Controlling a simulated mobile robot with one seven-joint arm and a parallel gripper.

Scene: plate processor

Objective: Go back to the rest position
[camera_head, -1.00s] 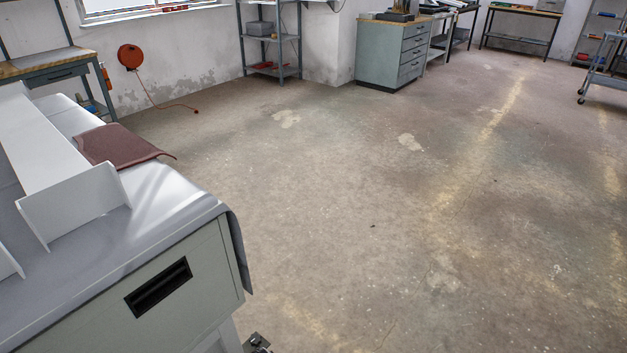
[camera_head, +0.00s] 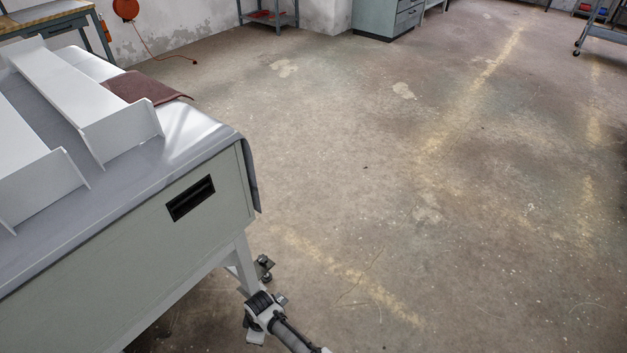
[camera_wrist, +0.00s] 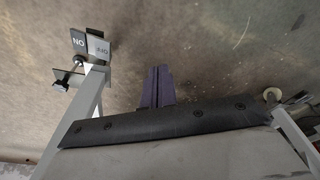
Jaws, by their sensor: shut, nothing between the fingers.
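The rest position is not marked by anything I can make out. In the wrist view, my gripper (camera_wrist: 157,86) shows as two dark purplish fingers side by side, shut with nothing between them. They point over the bare floor, beyond a black bar with several bolts. In the head view, a dark and white jointed piece that looks like part of my arm shows at the bottom, low beside the table leg. I cannot make out the fingertips there.
A pale table (camera_head: 120,255) with a grey cover, white channel-like racks (camera_head: 95,105) and a folded brown cloth (camera_head: 140,88) stands on the left. Its leg and foot are near the arm. The concrete floor (camera_head: 400,190) to the right is clear. Cabinets and shelves stand far back.

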